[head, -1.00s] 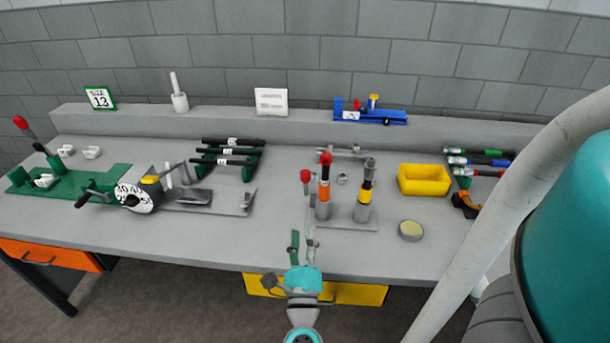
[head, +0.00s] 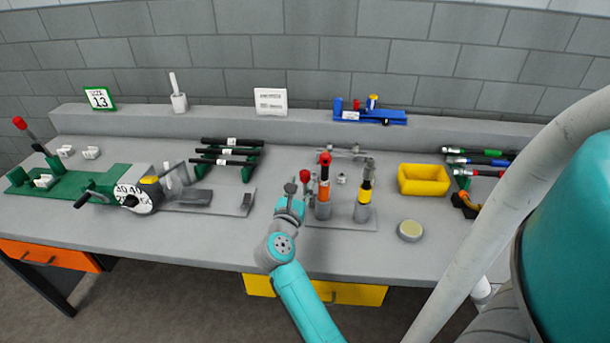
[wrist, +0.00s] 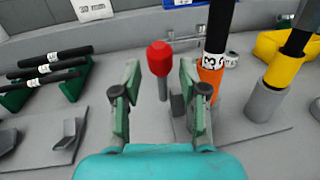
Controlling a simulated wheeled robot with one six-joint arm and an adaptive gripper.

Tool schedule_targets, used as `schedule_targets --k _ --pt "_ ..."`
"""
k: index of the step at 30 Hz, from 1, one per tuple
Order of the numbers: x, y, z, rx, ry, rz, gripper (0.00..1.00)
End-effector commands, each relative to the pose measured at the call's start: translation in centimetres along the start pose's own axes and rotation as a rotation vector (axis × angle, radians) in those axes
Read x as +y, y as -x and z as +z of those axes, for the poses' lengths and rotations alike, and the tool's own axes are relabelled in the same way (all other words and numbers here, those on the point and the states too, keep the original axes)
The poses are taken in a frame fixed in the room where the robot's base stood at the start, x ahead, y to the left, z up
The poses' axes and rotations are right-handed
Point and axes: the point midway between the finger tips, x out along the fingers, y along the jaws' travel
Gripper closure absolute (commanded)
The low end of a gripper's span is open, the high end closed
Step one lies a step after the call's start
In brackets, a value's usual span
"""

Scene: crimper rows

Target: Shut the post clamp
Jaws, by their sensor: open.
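The post clamp stands on a grey plate (head: 350,223) in the middle of the bench. Its lever with a red knob (head: 305,176) stands up at the left of an orange post (head: 323,192). A post with a yellow band (head: 364,195) stands to the right. My gripper (head: 292,192) is at the left of the lever. In the wrist view, my gripper (wrist: 160,85) is open, and the red knob (wrist: 160,58) shows between its fingers, apart from both. The lower part of the lever is partly hidden by my gripper in the head view.
A yellow bin (head: 424,180) and a round pad (head: 410,230) are to the right. A rack of black rods (head: 228,152) and a grey plate with small blocks (head: 215,199) are to the left. The bench front between is clear.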

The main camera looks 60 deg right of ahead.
Motion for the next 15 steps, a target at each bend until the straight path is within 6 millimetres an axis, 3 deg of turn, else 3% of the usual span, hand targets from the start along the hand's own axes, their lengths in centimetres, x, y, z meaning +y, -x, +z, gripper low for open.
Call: schedule_targets --k 6,15 --pt "0.0 -3.5 0.1 -0.002 0.001 -0.002 0.57" --pt "0.0 -5.3 0.0 -0.001 0.001 0.001 0.57"
